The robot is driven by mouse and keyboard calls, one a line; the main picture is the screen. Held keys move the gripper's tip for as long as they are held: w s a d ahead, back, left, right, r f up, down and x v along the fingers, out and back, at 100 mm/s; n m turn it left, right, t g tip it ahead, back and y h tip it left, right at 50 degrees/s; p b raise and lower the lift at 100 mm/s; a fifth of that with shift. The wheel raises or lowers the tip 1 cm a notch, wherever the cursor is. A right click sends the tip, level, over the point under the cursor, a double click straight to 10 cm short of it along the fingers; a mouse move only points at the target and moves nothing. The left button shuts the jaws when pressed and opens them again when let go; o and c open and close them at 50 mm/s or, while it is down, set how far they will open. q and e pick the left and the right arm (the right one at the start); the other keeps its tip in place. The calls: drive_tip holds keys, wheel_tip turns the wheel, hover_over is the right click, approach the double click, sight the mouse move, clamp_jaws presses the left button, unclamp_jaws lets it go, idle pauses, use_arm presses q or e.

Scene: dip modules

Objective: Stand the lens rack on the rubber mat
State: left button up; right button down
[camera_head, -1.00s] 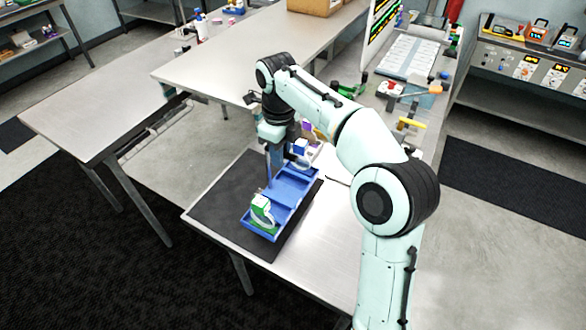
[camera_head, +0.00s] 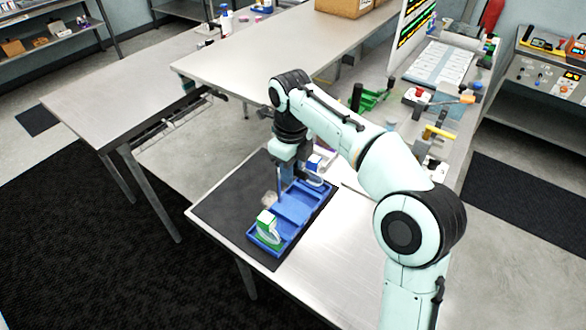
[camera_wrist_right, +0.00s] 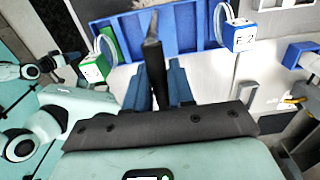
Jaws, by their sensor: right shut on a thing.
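The lens rack (camera_head: 299,207) is a blue tray with compartments and a dark upright post. A green-and-white block (camera_head: 266,224) with a clear round part sits at its near end; a blue-and-white block (camera_head: 315,162) is near its far end. In the right wrist view the rack (camera_wrist_right: 182,29) spans the top, level-looking. My right gripper (camera_wrist_right: 157,75) is shut on the dark post (camera_wrist_right: 153,45), above the tray. The rack appears over the black rubber mat (camera_head: 228,203), along its right side; whether it touches is unclear. My left gripper is not in view.
Bare metal table (camera_head: 322,232) lies right of the mat. A workbench with a yellow-handled tool (camera_head: 438,132), a green clamp (camera_head: 368,101) and other items stands behind my right arm.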

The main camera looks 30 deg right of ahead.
drive_tip(key=shift+f, duration=0.15)
drive_tip(key=c, duration=1)
unclamp_jaws()
drive_tip(key=shift+s, duration=0.1)
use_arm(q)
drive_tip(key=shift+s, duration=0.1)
use_arm(e)
drive_tip(key=shift+o, duration=0.2)
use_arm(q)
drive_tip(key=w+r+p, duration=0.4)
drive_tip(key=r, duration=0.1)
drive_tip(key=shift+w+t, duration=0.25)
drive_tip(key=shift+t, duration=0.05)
use_arm(e)
wheel_tip(320, 180, up, 12)
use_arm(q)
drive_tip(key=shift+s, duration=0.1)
